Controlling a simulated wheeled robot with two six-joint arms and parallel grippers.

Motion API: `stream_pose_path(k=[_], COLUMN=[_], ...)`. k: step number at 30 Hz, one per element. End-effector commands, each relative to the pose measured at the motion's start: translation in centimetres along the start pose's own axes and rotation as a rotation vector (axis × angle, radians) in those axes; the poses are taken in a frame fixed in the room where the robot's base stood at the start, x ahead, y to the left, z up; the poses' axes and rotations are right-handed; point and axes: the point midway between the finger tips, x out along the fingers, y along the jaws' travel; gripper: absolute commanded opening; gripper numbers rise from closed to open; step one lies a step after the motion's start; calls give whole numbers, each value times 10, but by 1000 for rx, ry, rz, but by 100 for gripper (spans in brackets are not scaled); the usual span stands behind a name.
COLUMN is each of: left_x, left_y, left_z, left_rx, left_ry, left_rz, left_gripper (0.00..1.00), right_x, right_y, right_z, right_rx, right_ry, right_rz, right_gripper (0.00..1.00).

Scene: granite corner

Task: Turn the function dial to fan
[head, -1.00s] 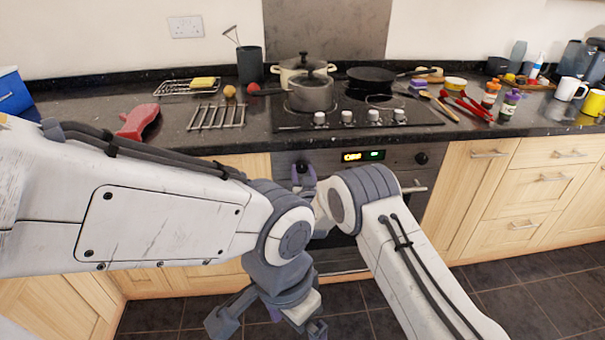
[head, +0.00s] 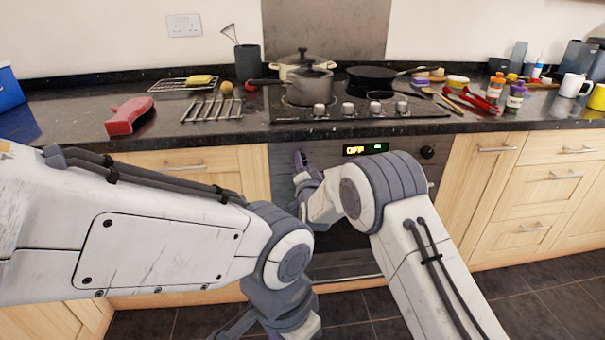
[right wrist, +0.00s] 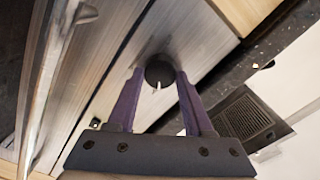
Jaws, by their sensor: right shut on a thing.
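The function dial is the dark round knob (right wrist: 158,72) on the oven's front panel; in the right wrist view it sits between my two purple fingertips, with a small white mark at its lower edge. My right gripper (right wrist: 157,76) is shut on it. In the head view the right gripper (head: 301,162) is at the left part of the panel and hides the dial. The lit display (head: 365,149) is right of it; its orange text looks like OFF. My left gripper (head: 275,328) is low in front of the oven, cut by the bottom edge; its jaws are unclear.
A second dark knob (head: 428,152) is at the panel's right end. Above is the hob (head: 400,112) with pots and a pan. A red tool (head: 129,115) and a wire rack (head: 212,110) lie on the counter at left. Bottles and mugs stand at right.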

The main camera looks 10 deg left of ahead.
Motion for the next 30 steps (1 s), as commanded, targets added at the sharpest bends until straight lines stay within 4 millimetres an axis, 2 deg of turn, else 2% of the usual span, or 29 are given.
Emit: stream_pose_path(k=[1, 30], left_x=[12, 127], left_y=[-1, -9], left_z=[1, 7], left_rx=[0, 0], left_ry=[0, 0], left_rz=[0, 0], left_gripper=[100, 100], right_x=[0, 0], right_y=[4, 8], right_z=[2, 3], right_rx=[46, 920], right_ry=[3, 3], right_rz=[-2, -2], right_gripper=[0, 0])
